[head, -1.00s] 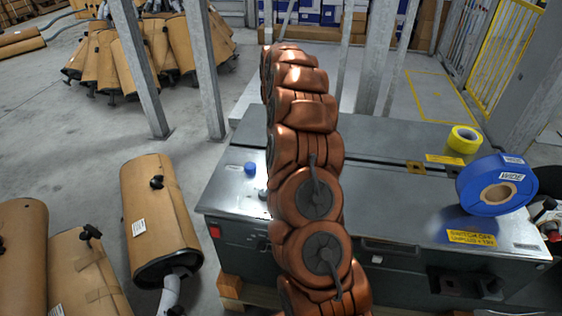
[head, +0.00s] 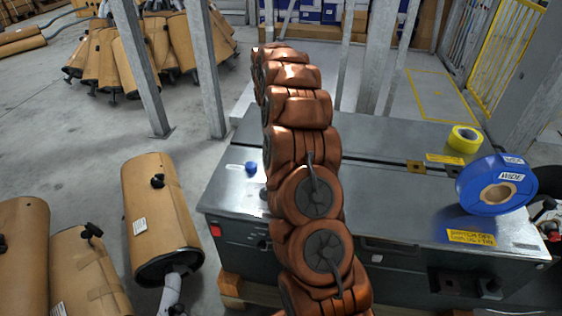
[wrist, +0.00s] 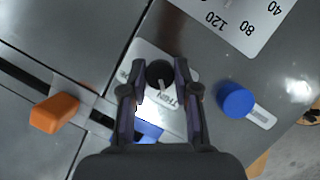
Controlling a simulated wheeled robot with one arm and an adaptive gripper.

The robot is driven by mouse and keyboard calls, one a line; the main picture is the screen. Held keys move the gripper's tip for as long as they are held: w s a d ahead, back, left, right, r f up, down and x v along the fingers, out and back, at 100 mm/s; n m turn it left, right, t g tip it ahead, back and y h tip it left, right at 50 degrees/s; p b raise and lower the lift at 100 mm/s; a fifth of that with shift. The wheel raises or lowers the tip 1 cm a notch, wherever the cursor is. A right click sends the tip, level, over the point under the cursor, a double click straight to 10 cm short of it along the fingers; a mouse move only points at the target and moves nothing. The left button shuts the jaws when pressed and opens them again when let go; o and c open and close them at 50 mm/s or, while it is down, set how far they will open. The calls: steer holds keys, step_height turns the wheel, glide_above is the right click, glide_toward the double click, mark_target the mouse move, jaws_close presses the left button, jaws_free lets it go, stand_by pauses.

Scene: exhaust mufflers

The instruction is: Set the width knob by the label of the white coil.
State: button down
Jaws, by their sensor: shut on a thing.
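In the wrist view, a small black round knob (wrist: 159,73) with a pale pointer line sits on a white plate (wrist: 175,110) with partly hidden black lettering. My gripper (wrist: 157,79) is shut on this knob, one finger on each side. The head view does not show the gripper or this knob; my copper-coloured arm covers that part of the bench. No white coil can be made out. A blue coil (head: 487,205) with a "WIDE" label stands on the bench at the right. A yellow coil (head: 464,139) lies behind it.
An orange lever (wrist: 54,112) is at left. A scale plate (wrist: 232,22) shows 120, 80 and 40. Wrapped mufflers (head: 160,215) stand left of the grey bench (head: 400,190).

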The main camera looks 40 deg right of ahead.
steer(key=c, duration=0.9)
jaws_free()
steer(key=shift+o, duration=0.2)
steer(key=v, duration=0.7)
steer(key=shift+r, duration=0.25)
steer(key=shift+w, duration=0.1)
steer(key=s+a+r+n, duration=0.1)
steer(key=s+a+r, duration=0.3)
steer(key=s+a, duration=0.4)
steer(key=s+a+r+n, duration=0.2)
steer(key=s+a+r, duration=0.3)
steer(key=a, duration=0.6)
steer(key=s+a+f+t+h, duration=0.1)
steer(key=s+a+f, duration=0.2)
steer(key=s, duration=0.9)
steer(key=s+a+f, duration=0.2)
steer(key=s+a, duration=0.2)
steer(key=s, duration=0.7)
step_height(320, 180, up, 15)
steer(key=t+p, duration=0.1)
steer(key=p, duration=1.3)
steer(key=shift+w+d+t, duration=0.2)
steer(key=shift+w+t, duration=0.05)
steer(key=shift+t, duration=0.05)
